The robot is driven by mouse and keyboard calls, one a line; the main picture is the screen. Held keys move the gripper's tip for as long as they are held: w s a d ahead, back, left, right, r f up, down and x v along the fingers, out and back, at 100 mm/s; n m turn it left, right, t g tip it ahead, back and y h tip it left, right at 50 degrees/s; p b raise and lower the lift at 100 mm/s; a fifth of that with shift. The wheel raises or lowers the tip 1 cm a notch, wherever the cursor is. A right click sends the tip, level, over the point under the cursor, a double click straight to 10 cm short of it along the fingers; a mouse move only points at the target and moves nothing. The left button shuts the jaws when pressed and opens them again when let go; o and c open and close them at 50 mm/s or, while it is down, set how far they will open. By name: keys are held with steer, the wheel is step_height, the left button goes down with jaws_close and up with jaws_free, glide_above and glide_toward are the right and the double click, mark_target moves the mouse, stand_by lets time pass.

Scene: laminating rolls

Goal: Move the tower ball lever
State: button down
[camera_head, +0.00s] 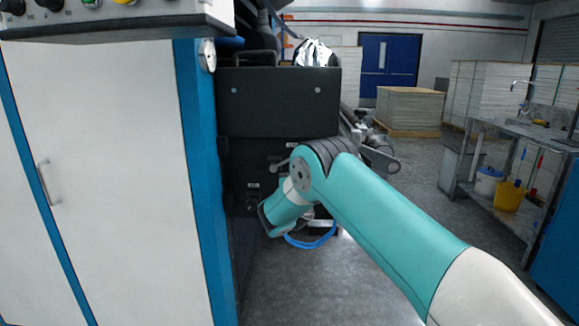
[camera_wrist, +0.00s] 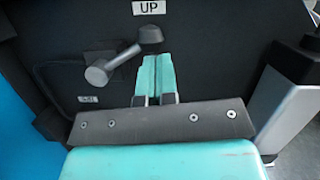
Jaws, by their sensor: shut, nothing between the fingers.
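The ball lever has a grey cylindrical hub (camera_wrist: 97,75) and a short rod rising to a black ball knob (camera_wrist: 150,37) in the wrist view. It is mounted on a black machine panel (camera_head: 278,100). A white "UP" label (camera_wrist: 149,7) is above the ball, and a smaller label (camera_wrist: 87,99) is below the hub. My gripper (camera_wrist: 155,62) has its two teal fingers shut together and empty. Its tips appear just below the ball; I cannot tell if they touch. In the head view my arm hides most of the gripper.
A white cabinet (camera_head: 100,170) with a blue edge stands close on the left. A blue hose (camera_head: 310,242) hangs below my wrist. A metal bench (camera_head: 510,145) stands at the right, with a yellow bucket (camera_head: 508,196). The grey floor between is clear.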

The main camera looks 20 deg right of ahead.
steer(key=shift+r, duration=0.3)
stand_by(0.5)
steer(key=shift+a, duration=0.1)
steer(key=s+a+f+b, duration=0.3)
steer(key=s+f+b, duration=0.3)
steer(key=s+b, duration=0.5)
steer(key=b, duration=0.6)
steer(key=shift+a, duration=0.15)
steer(key=shift+f, duration=0.1)
